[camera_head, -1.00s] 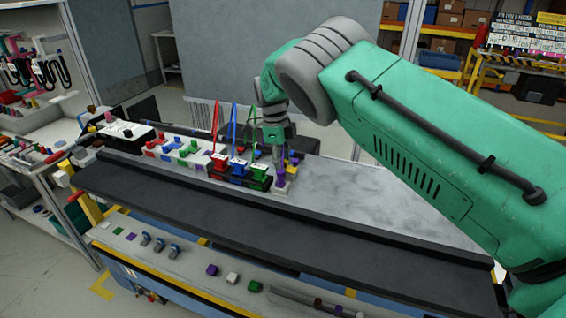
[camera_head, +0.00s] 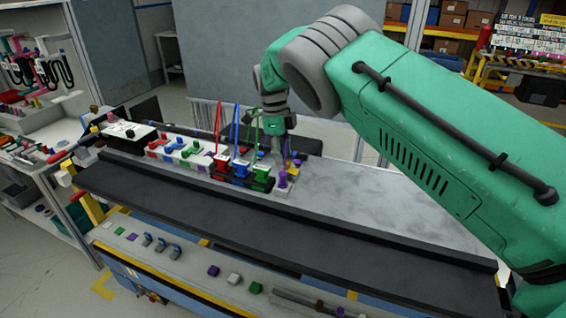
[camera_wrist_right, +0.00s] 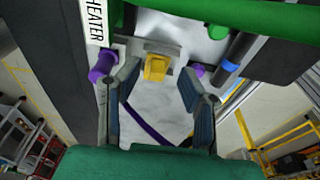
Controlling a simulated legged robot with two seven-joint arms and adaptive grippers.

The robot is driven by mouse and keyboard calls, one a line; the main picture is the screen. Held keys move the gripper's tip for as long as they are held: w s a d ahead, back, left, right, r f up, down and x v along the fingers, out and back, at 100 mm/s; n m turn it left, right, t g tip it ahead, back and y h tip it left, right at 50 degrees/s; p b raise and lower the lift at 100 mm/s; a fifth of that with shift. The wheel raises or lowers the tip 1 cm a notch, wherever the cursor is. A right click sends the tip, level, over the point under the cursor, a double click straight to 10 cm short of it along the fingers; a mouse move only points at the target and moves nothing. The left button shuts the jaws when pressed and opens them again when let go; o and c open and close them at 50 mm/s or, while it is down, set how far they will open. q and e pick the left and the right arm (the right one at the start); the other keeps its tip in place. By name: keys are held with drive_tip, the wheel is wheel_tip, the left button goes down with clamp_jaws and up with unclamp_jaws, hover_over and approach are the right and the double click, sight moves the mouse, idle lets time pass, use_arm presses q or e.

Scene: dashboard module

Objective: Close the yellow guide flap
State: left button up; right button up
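The yellow guide flap (camera_wrist_right: 155,68) shows in the right wrist view as a small yellow block on a grey-beige mount. It lies between and just beyond my right fingertips, and I cannot tell whether they touch it. My right gripper (camera_wrist_right: 158,80) is open, with its two dark fingers spread and nothing held. In the head view my right gripper (camera_head: 272,145) points down at the right end of the module row, behind the coloured blocks. My left gripper is not in view.
A purple knob (camera_wrist_right: 102,66) stands left of the flap and a purple strap (camera_wrist_right: 145,122) crosses below it. Red, blue (camera_head: 238,172) and green modules with upright cables stand close by the gripper. The grey bench top (camera_head: 350,195) to the right is clear.

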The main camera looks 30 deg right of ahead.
wheel_tip(320, 180, up, 8)
drive_tip(key=w, duration=0.1)
drive_tip(key=shift+w+a+r, duration=0.2)
drive_tip(key=shift+a+r, duration=0.05)
drive_tip(key=shift+a, duration=0.2)
